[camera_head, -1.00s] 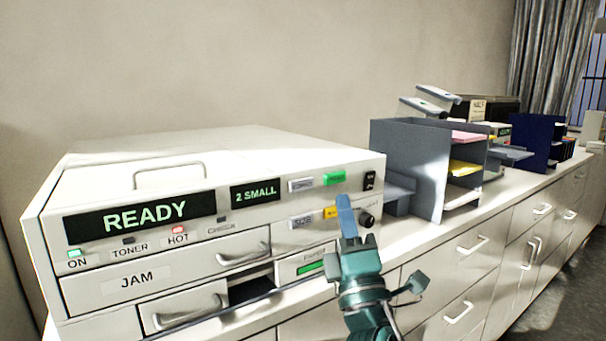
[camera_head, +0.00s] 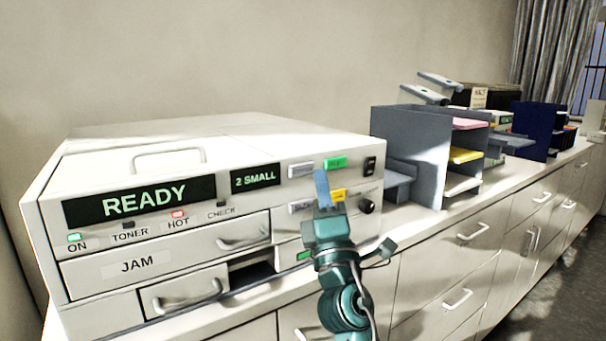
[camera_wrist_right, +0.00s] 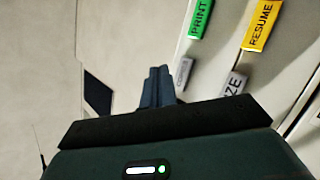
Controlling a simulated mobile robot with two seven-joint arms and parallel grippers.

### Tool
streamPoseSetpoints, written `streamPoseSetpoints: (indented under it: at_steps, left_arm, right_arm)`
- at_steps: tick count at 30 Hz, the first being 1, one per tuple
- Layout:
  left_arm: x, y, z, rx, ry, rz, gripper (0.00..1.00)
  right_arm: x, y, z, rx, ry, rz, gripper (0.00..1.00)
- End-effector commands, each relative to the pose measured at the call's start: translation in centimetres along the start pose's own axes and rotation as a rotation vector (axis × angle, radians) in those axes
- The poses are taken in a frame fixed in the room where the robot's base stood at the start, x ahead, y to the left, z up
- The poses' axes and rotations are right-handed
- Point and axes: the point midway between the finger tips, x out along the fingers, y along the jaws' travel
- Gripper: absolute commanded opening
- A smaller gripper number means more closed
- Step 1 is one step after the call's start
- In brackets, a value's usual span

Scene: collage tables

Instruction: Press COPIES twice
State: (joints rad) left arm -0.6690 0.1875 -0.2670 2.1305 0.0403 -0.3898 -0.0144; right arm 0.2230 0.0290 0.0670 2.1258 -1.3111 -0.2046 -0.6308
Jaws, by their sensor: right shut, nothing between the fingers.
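The white copier (camera_head: 90,185) stands on the counter. Its large display (camera_head: 140,202) reads READY and its small display (camera_head: 254,179) reads 2 SMALL. The grey COPIES button (camera_head: 300,168) is at the upper left of the button group; it also shows in the right wrist view (camera_wrist_right: 184,73), its label hard to read. My right gripper (camera_head: 321,185) is shut and empty, its blue fingers in front of the panel, just right of and below COPIES in the head view. In the right wrist view its fingertips (camera_wrist_right: 159,80) lie beside COPIES; contact cannot be told. My left gripper is not in view.
Close by are the green PRINT button (camera_head: 335,163), the yellow RESUME button (camera_head: 338,195), the grey SIZE button (camera_head: 299,208), a black switch (camera_head: 370,165) and a dark knob (camera_head: 366,207). A grey paper organizer (camera_head: 410,140) stands right of the copier.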

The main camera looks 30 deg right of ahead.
Motion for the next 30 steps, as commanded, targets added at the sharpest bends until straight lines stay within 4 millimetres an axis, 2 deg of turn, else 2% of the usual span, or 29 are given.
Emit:
streamPoseSetpoints:
  at_steps: [9,30]
  left_arm:
    - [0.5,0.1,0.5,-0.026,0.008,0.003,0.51]
    - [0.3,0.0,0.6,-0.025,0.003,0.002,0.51]
  right_arm:
    - [1.6,-1.2,-1.2,0.001,0.000,0.000,0.00]
    - [1.7,-1.2,-1.2,0.000,0.000,0.000,0.00]
